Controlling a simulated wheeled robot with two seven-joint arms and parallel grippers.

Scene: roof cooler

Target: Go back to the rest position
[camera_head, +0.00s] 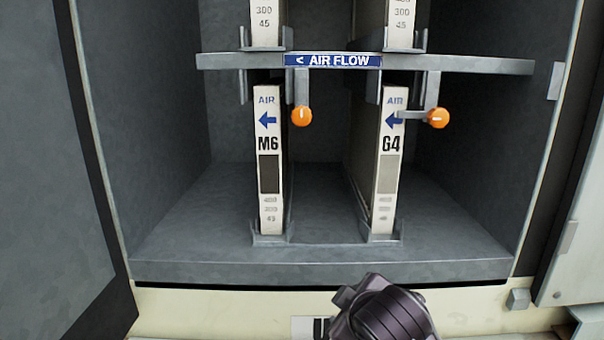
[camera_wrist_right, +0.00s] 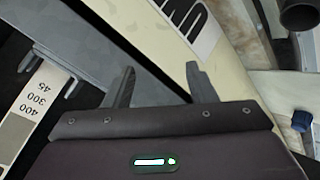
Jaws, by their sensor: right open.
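My right gripper (camera_wrist_right: 159,80) is open in the wrist view, with its two fingers apart and nothing between them. In the head view a dark part of my right arm (camera_head: 385,312) shows at the bottom, in front of the cabinet's lower edge. My left gripper is not in view. The M6 filter (camera_head: 270,160) and the G4 filter (camera_head: 388,160) stand upright in the lower bay, both with arrows pointing left. The wrist view shows the lower end of a filter (camera_wrist_right: 38,105) at the left, apart from the fingers.
Orange knobs (camera_head: 302,117) and (camera_head: 438,118) hang on brackets below the shelf (camera_head: 480,65). Two more filters stand above it, cut off by the frame. A dark door panel (camera_head: 60,160) is at the left. The wrist view shows a blue knob (camera_wrist_right: 301,120) and a dark pipe (camera_wrist_right: 300,14).

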